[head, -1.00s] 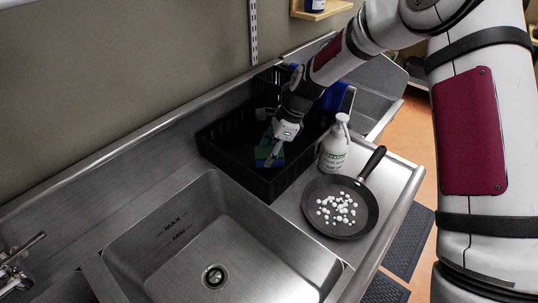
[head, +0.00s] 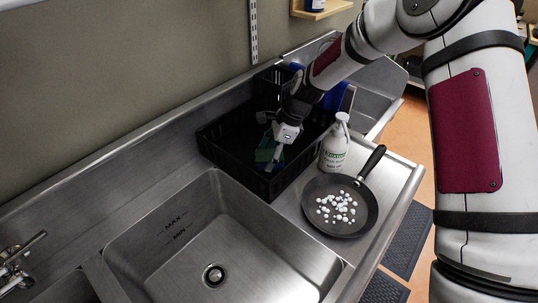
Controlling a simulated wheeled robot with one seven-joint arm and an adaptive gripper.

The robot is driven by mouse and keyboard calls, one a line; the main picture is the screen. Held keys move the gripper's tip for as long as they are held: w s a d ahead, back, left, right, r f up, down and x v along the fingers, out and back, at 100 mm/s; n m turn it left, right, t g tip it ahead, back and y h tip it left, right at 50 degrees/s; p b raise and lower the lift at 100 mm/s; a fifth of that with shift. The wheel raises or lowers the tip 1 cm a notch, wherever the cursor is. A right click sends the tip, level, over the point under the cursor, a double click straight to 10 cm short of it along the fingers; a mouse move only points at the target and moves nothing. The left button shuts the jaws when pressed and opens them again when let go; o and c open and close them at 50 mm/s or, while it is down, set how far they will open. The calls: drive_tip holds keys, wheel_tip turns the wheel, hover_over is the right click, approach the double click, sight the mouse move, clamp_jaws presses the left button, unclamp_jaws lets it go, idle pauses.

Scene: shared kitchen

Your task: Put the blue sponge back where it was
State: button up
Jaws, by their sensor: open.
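The blue sponge (head: 265,155) lies low inside the black crate (head: 233,163), near its front wall. It looks blue-green, and the crate's shadow and my gripper hide part of it. My gripper (head: 268,142) reaches down into the crate from the upper right. Its fingers are open around or just above the sponge; I cannot tell whether they touch it.
A white pump bottle (head: 335,148) stands right of the crate. A dark frying pan (head: 318,220) with several white pieces lies in front of it. The steel sink basin (head: 180,260) is empty. A blue object (head: 335,97) stands behind the crate.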

drive_tip(key=b+v, duration=0.1)
drive_tip(key=v, duration=0.9)
drive_tip(key=shift+w+r, duration=0.15)
drive_tip(key=shift+r, duration=0.1)
drive_tip(key=s+d+r+n+t+h, duration=0.3)
drive_tip(key=s+d+r+n, duration=0.6)
drive_tip(key=s+r, duration=0.5)
drive_tip(key=s+d+r+n+t, duration=0.1)
drive_tip(key=s+d+n, duration=0.2)
drive_tip(key=s, duration=0.5)
drive_tip(key=s+d+r+n+t+h, duration=0.1)
drive_tip(key=s+d+r+n, duration=0.1)
drive_tip(key=s+d+n, duration=0.2)
drive_tip(key=s+d, duration=0.2)
drive_tip(key=s, duration=0.2)
drive_tip(key=shift+s+r+n+h, duration=0.15)
drive_tip(key=shift+s+n+h, duration=0.15)
drive_tip(key=shift+s, duration=0.1)
